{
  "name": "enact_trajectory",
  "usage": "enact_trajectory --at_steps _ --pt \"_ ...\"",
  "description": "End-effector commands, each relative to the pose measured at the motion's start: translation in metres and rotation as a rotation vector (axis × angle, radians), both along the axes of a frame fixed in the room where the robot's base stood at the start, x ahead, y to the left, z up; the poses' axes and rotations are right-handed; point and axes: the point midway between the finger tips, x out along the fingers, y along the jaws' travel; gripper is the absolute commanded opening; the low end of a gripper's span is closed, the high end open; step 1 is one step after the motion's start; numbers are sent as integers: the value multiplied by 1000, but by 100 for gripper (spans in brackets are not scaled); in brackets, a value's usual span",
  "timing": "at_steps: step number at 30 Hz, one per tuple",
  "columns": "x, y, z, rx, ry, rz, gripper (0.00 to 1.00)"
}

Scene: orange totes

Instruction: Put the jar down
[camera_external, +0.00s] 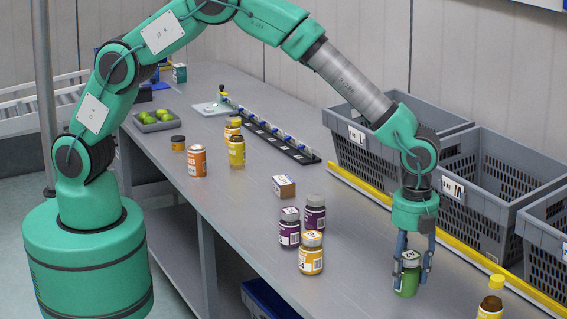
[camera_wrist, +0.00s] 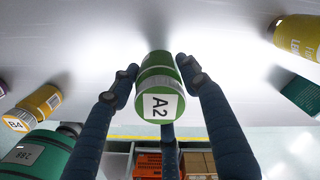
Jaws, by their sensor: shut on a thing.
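A green jar (camera_external: 406,285) with an A2 label on its lid is held upright between the fingers of my gripper (camera_external: 411,267), at the right part of the grey table. In the wrist view the green jar (camera_wrist: 157,78) sits between the blue fingers of my gripper (camera_wrist: 160,85), which press on its sides. The jar's base is at or very close to the table top; I cannot tell whether it touches.
A yellow jar (camera_external: 311,257) and two purple jars (camera_external: 289,230) stand left of my gripper. A yellow-capped bottle (camera_external: 491,305) stands at the lower right. Grey crates (camera_external: 470,200) stand behind a yellow rail (camera_external: 455,240). The table between jar and yellow jar is clear.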

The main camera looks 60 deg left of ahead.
Motion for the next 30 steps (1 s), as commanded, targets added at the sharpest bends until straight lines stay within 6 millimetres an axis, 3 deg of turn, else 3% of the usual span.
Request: enact_trajectory --at_steps 12,30 --pt "40 -38 -5 -2 -2 0 6" --pt "46 -44 -9 -1 -1 0 6"
